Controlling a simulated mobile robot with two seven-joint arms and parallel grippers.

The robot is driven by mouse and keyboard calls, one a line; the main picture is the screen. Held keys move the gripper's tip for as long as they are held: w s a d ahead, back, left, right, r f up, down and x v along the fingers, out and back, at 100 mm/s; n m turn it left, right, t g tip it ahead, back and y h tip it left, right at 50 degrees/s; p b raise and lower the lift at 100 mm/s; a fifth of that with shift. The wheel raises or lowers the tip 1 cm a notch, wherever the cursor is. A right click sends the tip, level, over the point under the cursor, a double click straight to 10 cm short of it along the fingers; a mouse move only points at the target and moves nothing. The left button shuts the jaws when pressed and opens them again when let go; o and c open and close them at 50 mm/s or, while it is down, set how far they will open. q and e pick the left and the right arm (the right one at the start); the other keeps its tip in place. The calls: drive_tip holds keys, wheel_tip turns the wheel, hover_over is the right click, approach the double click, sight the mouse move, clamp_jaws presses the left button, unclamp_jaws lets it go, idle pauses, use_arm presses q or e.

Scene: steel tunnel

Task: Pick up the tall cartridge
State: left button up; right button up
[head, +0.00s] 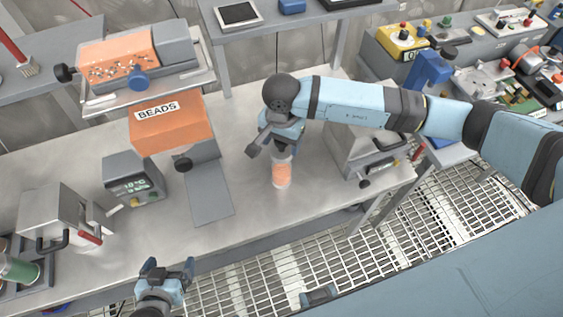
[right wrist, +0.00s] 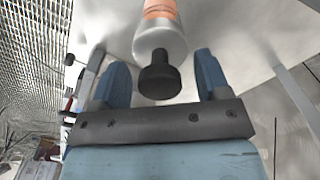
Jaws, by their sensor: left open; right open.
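The tall cartridge (head: 282,174) is a clear cylinder with an orange band and stands upright on the steel table in the head view. In the right wrist view the cartridge (right wrist: 160,42) shows its clear body, part of the orange band and a black knob at its near end. My right gripper (head: 277,140) is at the cartridge's upper end and hides it in the head view. Its two blue fingers are open, one on each side of the black knob, with gaps showing. My left gripper (head: 166,275) is open and empty in front of the table's front edge.
An orange BEADS box (head: 172,130), a small grey display unit (head: 135,181) and a grey plate (head: 210,195) are left of the cartridge. A grey block machine (head: 362,145) stands close on the right. The table in front of the cartridge is clear.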

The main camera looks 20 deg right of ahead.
drive_tip(key=shift+f, duration=0.55)
clamp_jaws()
drive_tip(key=shift+r, duration=0.15)
